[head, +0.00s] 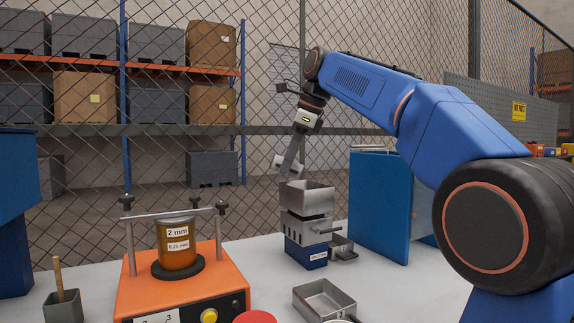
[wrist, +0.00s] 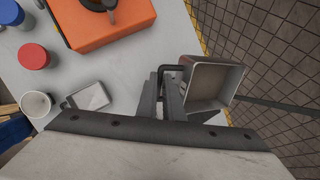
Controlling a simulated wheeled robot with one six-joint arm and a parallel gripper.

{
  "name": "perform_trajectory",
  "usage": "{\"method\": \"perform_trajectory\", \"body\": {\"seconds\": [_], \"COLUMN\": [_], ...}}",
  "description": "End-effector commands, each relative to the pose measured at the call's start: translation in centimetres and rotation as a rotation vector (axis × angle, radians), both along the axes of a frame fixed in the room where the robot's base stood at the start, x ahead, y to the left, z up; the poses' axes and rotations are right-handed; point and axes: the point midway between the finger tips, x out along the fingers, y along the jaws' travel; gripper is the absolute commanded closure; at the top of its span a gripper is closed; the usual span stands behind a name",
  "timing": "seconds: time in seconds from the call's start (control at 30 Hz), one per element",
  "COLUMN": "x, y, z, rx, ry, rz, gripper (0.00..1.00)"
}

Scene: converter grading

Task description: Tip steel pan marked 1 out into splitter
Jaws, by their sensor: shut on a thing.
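My gripper (wrist: 172,82) is shut on the handle of a steel pan (wrist: 237,86), seen in the wrist view. The pan's inside looks grey-brown; I cannot tell whether this is material or bare floor. Its mark is not legible. In the head view my gripper (head: 290,168) points down beside a square steel box (head: 307,199), which appears to be this pan, roughly level. Below it stands the splitter (head: 303,232), steel above with a blue, labelled base. I cannot tell whether pan and splitter touch. In the wrist view the pan hides most of the splitter.
A second steel pan (head: 325,300) lies on the table in front. An orange sieve shaker (head: 185,284) with an amber jar stands left. A blue cabinet-like box (head: 378,205) stands close right of the splitter. A small grey pot (head: 63,306) is front left. Mesh fence stands behind.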

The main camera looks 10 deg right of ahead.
Motion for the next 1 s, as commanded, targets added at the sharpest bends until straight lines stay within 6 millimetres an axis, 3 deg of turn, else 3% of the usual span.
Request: {"method": "perform_trajectory", "body": {"seconds": [0.37, 1.0], "x": [-0.1, -0.4], "y": [-0.5, -2.3], "z": [0.9, 0.0], "rx": [0.312, 0.807], "ry": [-0.059, -0.150], "rz": [-0.005, -0.004], "gripper": [1.00, 1.00]}}
